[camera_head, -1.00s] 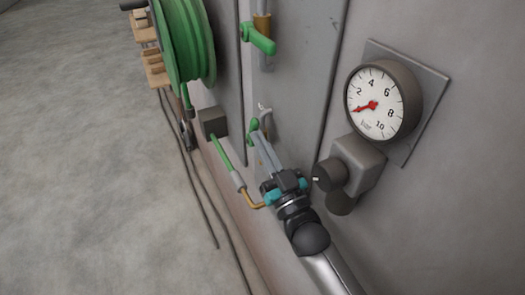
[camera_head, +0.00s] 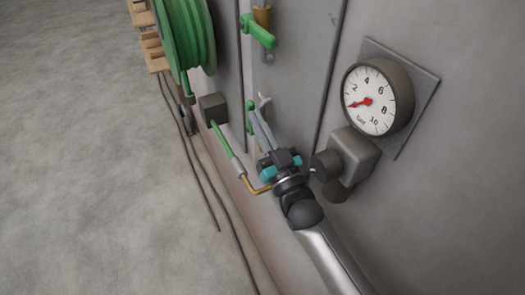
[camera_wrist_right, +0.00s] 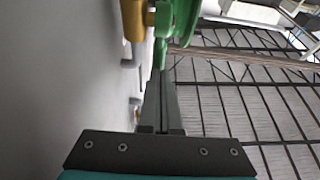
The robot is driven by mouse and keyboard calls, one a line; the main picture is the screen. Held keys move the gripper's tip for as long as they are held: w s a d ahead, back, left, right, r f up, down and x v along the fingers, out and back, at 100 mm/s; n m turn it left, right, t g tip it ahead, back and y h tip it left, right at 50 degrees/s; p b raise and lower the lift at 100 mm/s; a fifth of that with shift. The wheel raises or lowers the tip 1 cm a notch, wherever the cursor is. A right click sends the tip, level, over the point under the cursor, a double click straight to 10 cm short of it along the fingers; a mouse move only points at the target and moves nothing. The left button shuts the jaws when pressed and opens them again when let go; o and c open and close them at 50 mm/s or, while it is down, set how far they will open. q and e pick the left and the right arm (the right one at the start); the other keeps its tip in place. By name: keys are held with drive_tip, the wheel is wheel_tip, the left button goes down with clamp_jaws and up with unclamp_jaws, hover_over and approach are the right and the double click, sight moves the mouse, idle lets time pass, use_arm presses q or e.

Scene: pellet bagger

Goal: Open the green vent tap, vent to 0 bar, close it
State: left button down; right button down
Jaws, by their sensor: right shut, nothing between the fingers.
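A green lever tap (camera_head: 259,32) with a brass body is on the grey cabinet panel, above my right gripper in the head view. A smaller green handle (camera_head: 250,104) shows right at the fingertips of my right gripper (camera_head: 253,112); whether they touch is unclear. The gripper is shut and empty. In the right wrist view its fingers (camera_wrist_right: 161,80) point towards a green handle (camera_wrist_right: 161,50) beside a brass body (camera_wrist_right: 134,20). My left gripper is not in view.
A green hose reel (camera_head: 188,35) is at upper left. A hose with a green section (camera_head: 220,140) and brass elbow runs left of my gripper. A dark grey fitting (camera_head: 349,155) sits below the gauge, close to my right wrist. The floor at left is mostly clear.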

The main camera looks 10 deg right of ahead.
drive_tip(key=b+v, duration=0.3)
drive_tip(key=v, duration=1.2)
drive_tip(key=s+d+f+g+h+b, duration=0.1)
drive_tip(key=s+f+g+h+b, duration=0.15)
drive_tip(key=f, duration=1.05)
drive_tip(key=s+d+f+m+g+h+b, duration=0.1)
drive_tip(key=f+g+b, duration=0.25)
drive_tip(key=f, duration=0.95)
drive_tip(key=s+d+f+g+h+b, duration=0.15)
drive_tip(key=f+g, duration=0.25)
drive_tip(key=f, duration=0.9)
drive_tip(key=s+d+f+g+b, duration=0.1)
drive_tip(key=s+f+g+b, duration=0.1)
drive_tip(key=s+f, duration=0.6)
drive_tip(key=s+d+f+g+h+b, duration=0.1)
drive_tip(key=s+d+f+g+b, duration=0.1)
drive_tip(key=s+f+g, duration=0.3)
drive_tip(key=s+d+f+g+h+b, duration=0.1)
drive_tip(key=s+f+g+b, duration=0.1)
drive_tip(key=s+f, duration=0.9)
drive_tip(key=shift+s+d+f+g+b, duration=0.35)
drive_tip(key=shift+s+g, duration=0.35)
drive_tip(key=shift+s, duration=0.25)
drive_tip(key=c, duration=1.6)
unclamp_jaws()
